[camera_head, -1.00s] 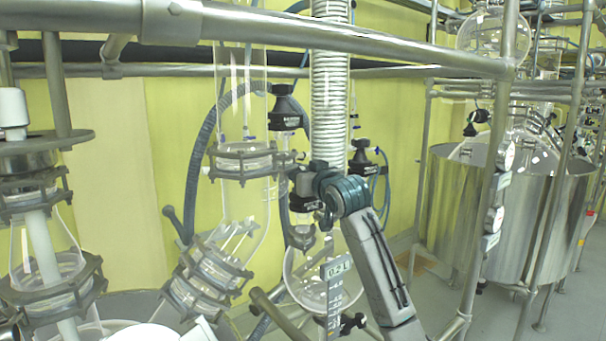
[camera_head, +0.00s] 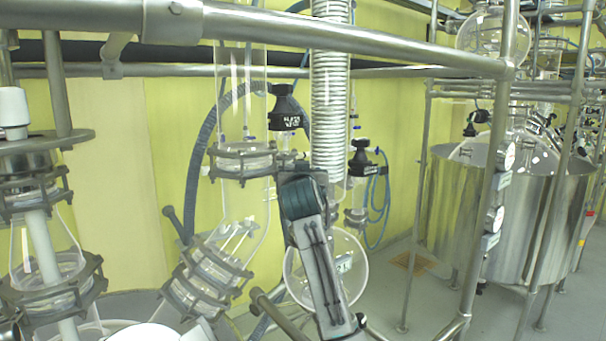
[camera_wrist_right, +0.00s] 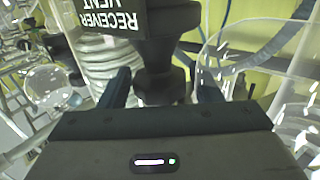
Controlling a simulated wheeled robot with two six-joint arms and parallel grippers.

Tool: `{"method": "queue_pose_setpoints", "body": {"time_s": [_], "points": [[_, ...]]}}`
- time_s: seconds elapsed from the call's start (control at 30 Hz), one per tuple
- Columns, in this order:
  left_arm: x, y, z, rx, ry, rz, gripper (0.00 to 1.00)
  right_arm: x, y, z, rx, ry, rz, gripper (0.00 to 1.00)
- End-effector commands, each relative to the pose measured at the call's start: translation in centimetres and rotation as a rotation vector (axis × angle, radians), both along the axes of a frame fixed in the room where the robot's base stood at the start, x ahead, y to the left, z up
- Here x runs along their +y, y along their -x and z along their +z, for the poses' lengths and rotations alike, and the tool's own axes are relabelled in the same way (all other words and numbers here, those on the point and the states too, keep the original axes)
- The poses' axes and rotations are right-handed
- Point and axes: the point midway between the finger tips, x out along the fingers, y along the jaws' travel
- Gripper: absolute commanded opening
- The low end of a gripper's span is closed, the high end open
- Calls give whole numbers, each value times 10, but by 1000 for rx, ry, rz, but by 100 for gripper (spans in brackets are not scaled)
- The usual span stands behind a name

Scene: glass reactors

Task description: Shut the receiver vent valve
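The receiver vent valve (camera_wrist_right: 162,82) is a black knob and stem in the right wrist view, with a black "RECEIVER VENT" label (camera_wrist_right: 140,18) that reads upside down. My right gripper (camera_wrist_right: 163,88) is open, one dark finger on each side of the valve. Narrow gaps seem to separate the fingers from it; contact is unclear. In the head view my right wrist covers the fingers and whatever they surround. The round glass receiver flask (camera_head: 350,268) is partly behind my right arm. My left gripper is not in view.
Other black valves stand nearby, one at the upper left (camera_head: 286,105) and one to the right (camera_head: 364,160). A steel rail (camera_head: 330,38) crosses in front; a glass column (camera_head: 243,110) stands left.

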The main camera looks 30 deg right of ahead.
Motion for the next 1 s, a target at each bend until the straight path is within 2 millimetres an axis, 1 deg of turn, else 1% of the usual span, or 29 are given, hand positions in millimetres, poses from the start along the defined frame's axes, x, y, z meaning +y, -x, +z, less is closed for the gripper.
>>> {"method": "queue_pose_setpoints", "body": {"time_s": [0.27, 0.37, 1.0], "points": [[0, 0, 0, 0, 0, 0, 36, -1, 0, 1, -2, 1, 4, 60], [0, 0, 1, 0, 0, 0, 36, -2, 0, 1, -2, 3, 41, 60], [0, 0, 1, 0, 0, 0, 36, -2, 0, 1, 0, 4, 526, 60]]}}
